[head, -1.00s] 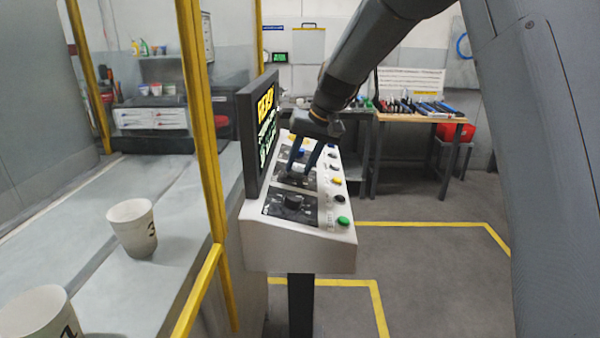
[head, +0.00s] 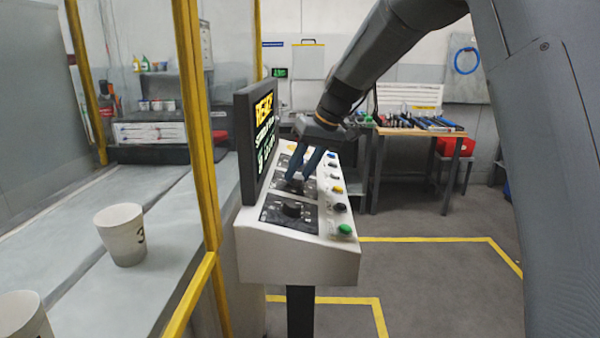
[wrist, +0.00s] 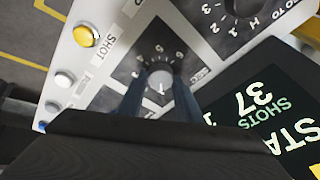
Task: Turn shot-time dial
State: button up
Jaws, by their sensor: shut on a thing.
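The shot-time dial (wrist: 160,84) is a round knob on a dark plate marked with numbers and "SEC" in the wrist view. Its pointer mark shows on its face. My gripper (wrist: 161,88) has one finger on each side of the dial and is shut on it. In the head view my gripper (head: 303,179) reaches down to the middle dark plate of the sloped console (head: 300,258). The fingers largely hide the dial there.
A lit screen (head: 264,130) stands close along the console's left side. Another dial (head: 291,209) sits on the near plate, with a green button (head: 345,229) beside it. A yellow post (head: 195,120) and a paper cup (head: 124,235) are at left. Floor to the right is clear.

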jog(key=o, duration=1)
jog(key=shift+o, duration=0.2)
jog(key=b+v, duration=0.1)
jog(key=v, duration=0.6)
jog(key=shift+r, duration=0.4)
jog(key=shift+d, duration=0.15)
